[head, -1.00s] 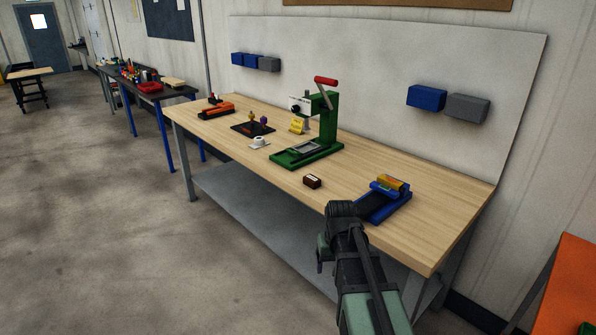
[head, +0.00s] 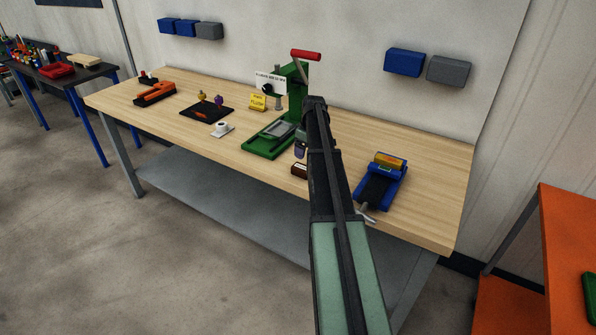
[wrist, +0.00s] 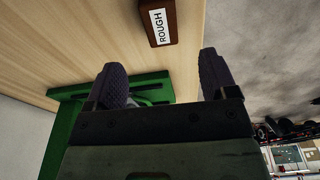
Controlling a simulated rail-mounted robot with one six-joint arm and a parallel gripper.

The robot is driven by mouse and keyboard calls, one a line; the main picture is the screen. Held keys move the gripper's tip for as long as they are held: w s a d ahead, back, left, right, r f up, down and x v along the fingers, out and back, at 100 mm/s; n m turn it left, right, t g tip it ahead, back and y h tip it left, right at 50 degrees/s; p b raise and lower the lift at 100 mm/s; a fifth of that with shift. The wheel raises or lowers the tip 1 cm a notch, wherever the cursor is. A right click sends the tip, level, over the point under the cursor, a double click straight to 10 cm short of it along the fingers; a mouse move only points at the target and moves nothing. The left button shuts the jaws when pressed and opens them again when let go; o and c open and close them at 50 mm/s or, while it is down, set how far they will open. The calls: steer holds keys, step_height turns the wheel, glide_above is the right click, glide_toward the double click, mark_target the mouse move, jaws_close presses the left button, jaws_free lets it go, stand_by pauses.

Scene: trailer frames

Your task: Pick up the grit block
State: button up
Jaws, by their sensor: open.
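The grit block, a small brown block with a white label reading "ROUGH" (wrist: 158,22), lies on the wooden bench top. In the head view the block (head: 299,170) is near the bench's front edge, partly hidden by my arm. My gripper (wrist: 163,78) is open and empty, its two dark ribbed fingers apart. The block lies beyond the fingertips in the wrist view, roughly in line with the gap between them, not touching. In the head view the gripper is mostly hidden behind my arm.
The green press (head: 268,140) with a red handle stands just left of the block. A blue tool (head: 381,186) with a yellow top sits to the right. A white cup (head: 222,128), dark mat (head: 207,112) and orange tool (head: 155,93) are farther left. Bare bench lies at far right.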

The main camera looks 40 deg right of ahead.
mark_target(301, 167)
steer(key=f+b, duration=0.3)
steer(key=w+f+b, duration=0.1)
steer(key=f+b, duration=0.2)
steer(key=f, duration=0.1)
steer(key=f+b, duration=0.3)
steer(key=shift+w+a+f+b, duration=0.3)
steer(key=shift+w, duration=0.1)
steer(key=shift+r, duration=0.25)
steer(key=c, duration=1)
steer(key=shift+c, duration=0.2)
steer(key=shift+r+p, duration=0.1)
steer(key=shift+p, duration=0.25)
step_height(301, 167, up, 20)
steer(key=p, duration=1.9)
steer(key=shift+p, duration=0.4)
